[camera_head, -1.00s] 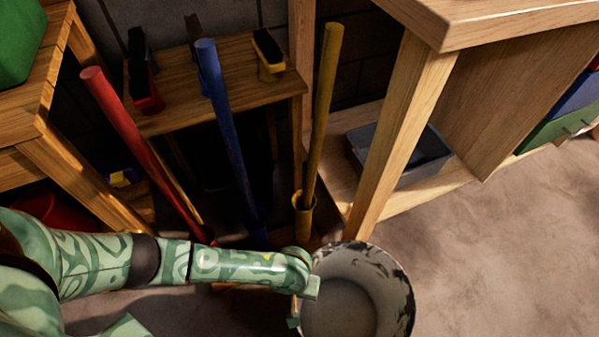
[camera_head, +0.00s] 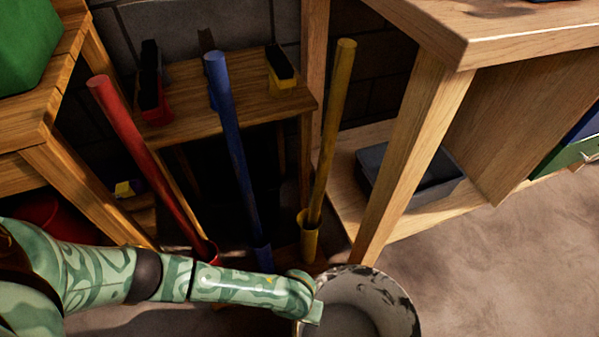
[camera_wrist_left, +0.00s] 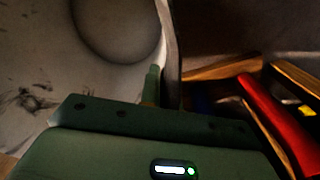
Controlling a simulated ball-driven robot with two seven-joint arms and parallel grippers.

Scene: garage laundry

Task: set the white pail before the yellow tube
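The white pail (camera_head: 405,312), with dark worn patches, is at the bottom centre-right of the head view, its lower part cut off by the frame. Its pale wall also fills the left of the left wrist view (camera_wrist_left: 40,60). The yellow tube (camera_head: 309,242) is a short upright holder behind the pail, with a long yellow pole (camera_head: 333,130) leaning in it. My left gripper (camera_head: 314,312) is at the pail's left rim. In the wrist view a finger (camera_wrist_left: 152,85) lies against the pail's wall, and the gripper appears shut on it. My right gripper is out of view.
A red pole (camera_head: 140,150) and a blue pole (camera_head: 232,140) stand left of the yellow one. A wooden bench leg (camera_head: 410,150) rises just behind the pail. A dark bin (camera_head: 410,172) sits on the low shelf. The concrete floor (camera_head: 500,270) at right is clear.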

